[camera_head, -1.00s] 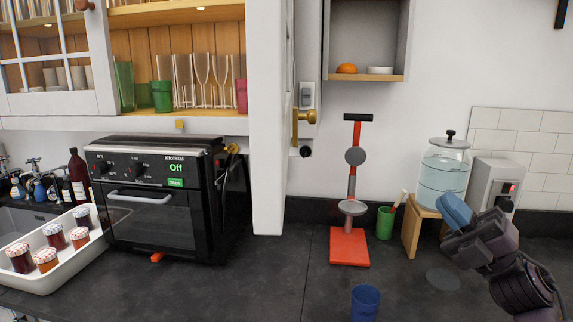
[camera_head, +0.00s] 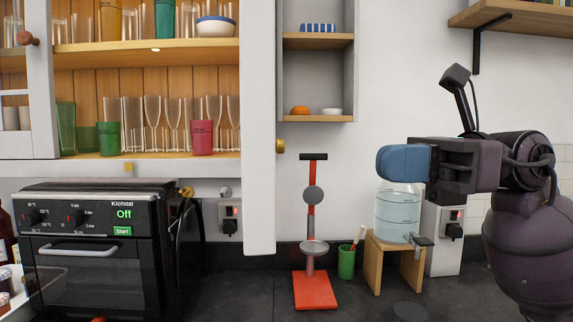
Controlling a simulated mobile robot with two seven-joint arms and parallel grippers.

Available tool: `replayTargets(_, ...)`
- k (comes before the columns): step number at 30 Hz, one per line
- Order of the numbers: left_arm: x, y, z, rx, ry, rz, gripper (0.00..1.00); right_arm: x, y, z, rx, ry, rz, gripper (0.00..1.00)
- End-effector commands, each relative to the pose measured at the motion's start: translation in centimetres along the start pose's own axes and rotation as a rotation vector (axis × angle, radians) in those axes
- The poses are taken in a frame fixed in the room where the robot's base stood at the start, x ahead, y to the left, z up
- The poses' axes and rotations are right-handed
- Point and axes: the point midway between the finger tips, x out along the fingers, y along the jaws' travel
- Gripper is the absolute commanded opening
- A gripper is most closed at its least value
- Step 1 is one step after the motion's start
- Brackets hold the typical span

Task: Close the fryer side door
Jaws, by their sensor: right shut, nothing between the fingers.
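The fryer (camera_head: 95,250) is a black countertop appliance at the lower left, with a glass front and a green "Off" display. Above it is the open glassware cabinet. A white door panel (camera_head: 260,110) stands swung out at the cabinet's right side, seen nearly edge-on. A brass knob (camera_head: 280,146) shows on its right side. My right gripper (camera_head: 403,162) has blue fingertips, is shut and empty, and points left. In the picture it is well to the right of the knob and apart from the panel. My left gripper is out of view.
The glazed left door (camera_head: 37,80) is also open. Glasses stand on the cabinet shelves (camera_head: 170,50). On the counter are a red-based stand (camera_head: 314,290), a green cup (camera_head: 346,262) and a water dispenser (camera_head: 398,212) on a wooden stand (camera_head: 373,268). The wall before my gripper is bare.

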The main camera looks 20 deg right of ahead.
Motion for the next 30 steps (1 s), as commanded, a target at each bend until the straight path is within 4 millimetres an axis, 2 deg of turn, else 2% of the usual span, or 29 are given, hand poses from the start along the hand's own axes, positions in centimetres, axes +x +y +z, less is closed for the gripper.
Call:
replayTargets(12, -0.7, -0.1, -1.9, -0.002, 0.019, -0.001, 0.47, 7.3, 0.1, 0.3, -0.001, -0.004, 0.005, 0.00)
replayTargets(18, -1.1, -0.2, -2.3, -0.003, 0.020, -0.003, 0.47, 10.2, 0.1, 0.2, 0.000, -0.004, 0.004, 0.00)
replayTargets(24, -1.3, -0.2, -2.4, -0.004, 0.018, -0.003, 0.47, 11.7, 0.1, 0.1, 0.000, -0.003, 0.002, 0.00)
replayTargets(30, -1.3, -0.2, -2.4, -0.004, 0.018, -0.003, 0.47, 12.0, 0.0, 0.0, 0.001, -0.003, 0.001, 0.00)
